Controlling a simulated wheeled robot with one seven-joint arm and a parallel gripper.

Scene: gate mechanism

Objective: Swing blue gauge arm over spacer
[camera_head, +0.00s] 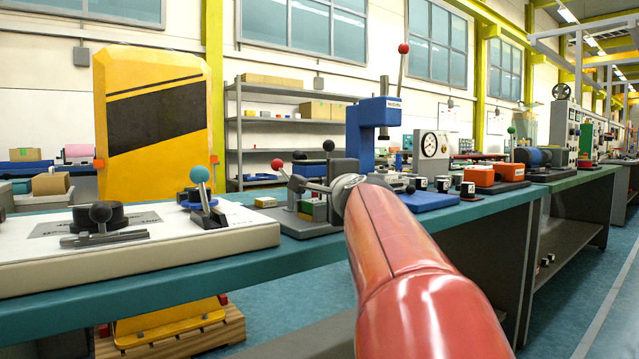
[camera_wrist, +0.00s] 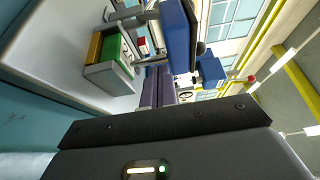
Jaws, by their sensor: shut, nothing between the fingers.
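In the head view a grey fixture (camera_head: 290,218) stands on the teal bench, with a red knob and a black ball knob. A blue part (camera_head: 309,169), likely the blue gauge arm, is on it; a blue bar (camera_wrist: 178,32) shows close in the wrist view. A green block (camera_wrist: 113,50), perhaps the spacer, sits beside a yellow one in a grey holder; the green block (camera_head: 307,207) is small in the head view. My gripper (camera_wrist: 159,72) is shut and empty, its fingertips near the blue bar; I cannot tell whether they touch. My arm hides its fingers in the head view.
A blue press (camera_head: 367,135) with a tall red-knobbed lever stands just behind my wrist. A white board (camera_head: 60,262) with knobs and a lever lies on the left. A dial gauge box (camera_head: 432,150) stands farther right.

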